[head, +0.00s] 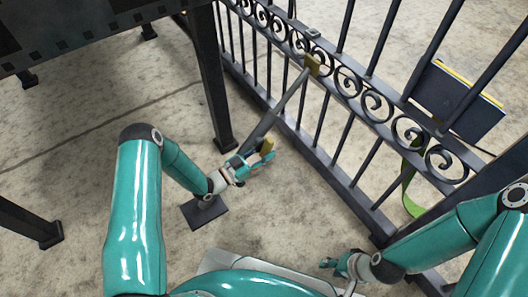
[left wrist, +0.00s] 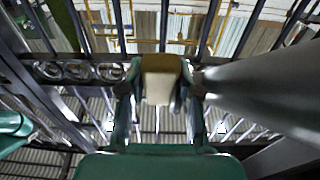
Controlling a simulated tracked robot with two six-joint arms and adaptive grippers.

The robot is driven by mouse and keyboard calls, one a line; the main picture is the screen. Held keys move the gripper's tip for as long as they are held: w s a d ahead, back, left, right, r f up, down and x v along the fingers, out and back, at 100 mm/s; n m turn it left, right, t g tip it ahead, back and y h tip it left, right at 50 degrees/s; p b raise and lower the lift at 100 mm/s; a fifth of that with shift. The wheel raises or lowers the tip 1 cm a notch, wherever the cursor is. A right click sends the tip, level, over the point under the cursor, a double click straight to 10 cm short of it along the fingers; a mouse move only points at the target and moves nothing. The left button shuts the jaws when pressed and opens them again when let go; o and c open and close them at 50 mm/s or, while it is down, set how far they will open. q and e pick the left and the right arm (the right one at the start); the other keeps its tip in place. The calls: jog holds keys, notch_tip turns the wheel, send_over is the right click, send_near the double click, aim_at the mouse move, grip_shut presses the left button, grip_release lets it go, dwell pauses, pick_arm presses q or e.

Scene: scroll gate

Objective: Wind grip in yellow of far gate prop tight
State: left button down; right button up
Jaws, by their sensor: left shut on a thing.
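A yellow grip (head: 267,146) sits beside the tube's lower part. My left gripper (head: 262,154) is shut on this grip. In the left wrist view the grip (left wrist: 160,78) is a tan-yellow block between both fingers, with the tube (left wrist: 265,80) close on the right. My right gripper (head: 338,264) is low in front of the gate, away from the prop; its finger gap is too small to judge.
A dark post (head: 213,90) of a raised structure stands left of the prop. A dark blue box (head: 455,102) with a yellow edge is on the gate's right part, with a green strap (head: 410,180) below it. The concrete floor between post and gate is mostly clear.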

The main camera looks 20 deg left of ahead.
pick_arm(q)
jog(key=shift+a+f, duration=0.1)
jog(key=c, duration=1.1)
grip_release()
jog(key=v, duration=1.2)
jog(key=shift+o, duration=0.3)
